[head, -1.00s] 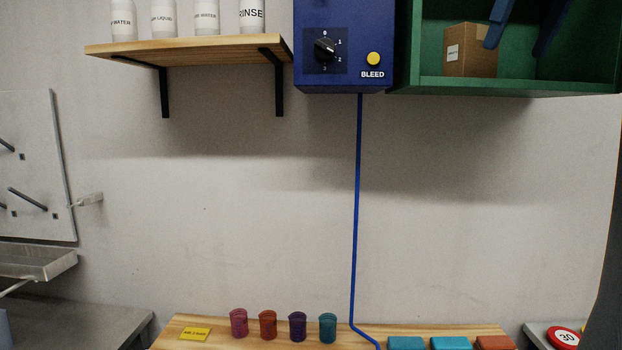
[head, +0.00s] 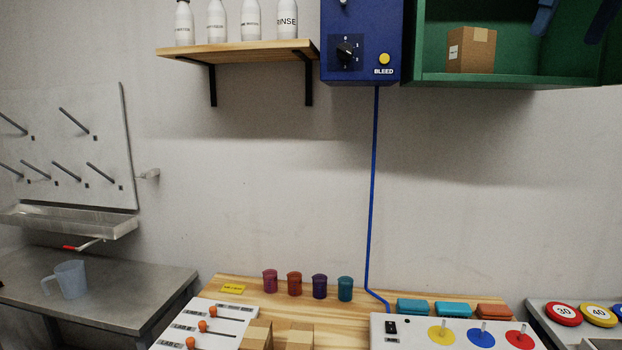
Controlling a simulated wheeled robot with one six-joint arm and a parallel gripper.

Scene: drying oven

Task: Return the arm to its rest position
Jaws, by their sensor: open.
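My gripper is not in the head view, and no part of my arm can be made out there. Whether the arm is at rest cannot be seen.
A wooden table (head: 258,301) below holds several coloured cups, a white slider panel (head: 228,316) and a white panel with coloured discs (head: 405,333). A blue box (head: 361,64), wooden shelf (head: 235,50) and green cabinet (head: 485,79) hang above. A jug (head: 70,280) stands left.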

